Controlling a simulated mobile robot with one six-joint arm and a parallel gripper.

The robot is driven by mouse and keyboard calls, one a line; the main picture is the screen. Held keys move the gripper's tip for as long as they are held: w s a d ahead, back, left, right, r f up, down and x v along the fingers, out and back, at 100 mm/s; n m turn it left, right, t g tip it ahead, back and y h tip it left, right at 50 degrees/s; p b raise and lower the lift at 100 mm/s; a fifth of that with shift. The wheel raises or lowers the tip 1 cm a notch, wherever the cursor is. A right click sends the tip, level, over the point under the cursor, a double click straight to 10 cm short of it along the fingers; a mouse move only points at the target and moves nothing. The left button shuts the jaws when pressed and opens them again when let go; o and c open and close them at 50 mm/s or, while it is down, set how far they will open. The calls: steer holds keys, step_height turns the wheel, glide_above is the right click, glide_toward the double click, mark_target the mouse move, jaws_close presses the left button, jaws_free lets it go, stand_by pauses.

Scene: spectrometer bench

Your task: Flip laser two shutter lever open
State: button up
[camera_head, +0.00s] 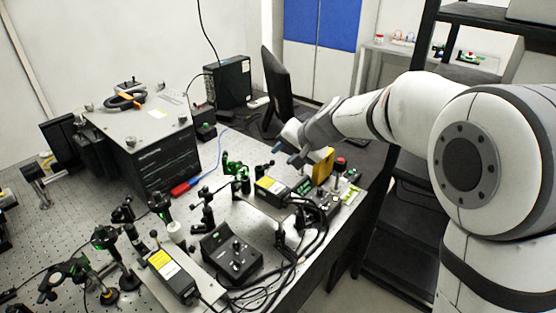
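My gripper (285,153) hangs over the right part of the optical bench (222,150), its two blue-grey fingertips apart with nothing visible between them. Below it, slightly left, lies a black laser box with a yellow label (272,186). A second black box with a yellow label (172,268) lies at the front left of the bench. I cannot tell which of them is laser two. No shutter lever can be made out at this size.
A yellow block (322,166) and a red button (340,162) stand right of the gripper. A black control box (231,256) with cables sits at the front. Green-lit optic mounts (236,174) stand left. A large black instrument (150,150) and a monitor (276,88) stand behind.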

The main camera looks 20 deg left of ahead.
steer(key=x, duration=0.6)
steer(key=shift+p, duration=0.35)
steer(key=shift+f, duration=0.1)
steer(key=shift+c, duration=0.2)
jaws_close()
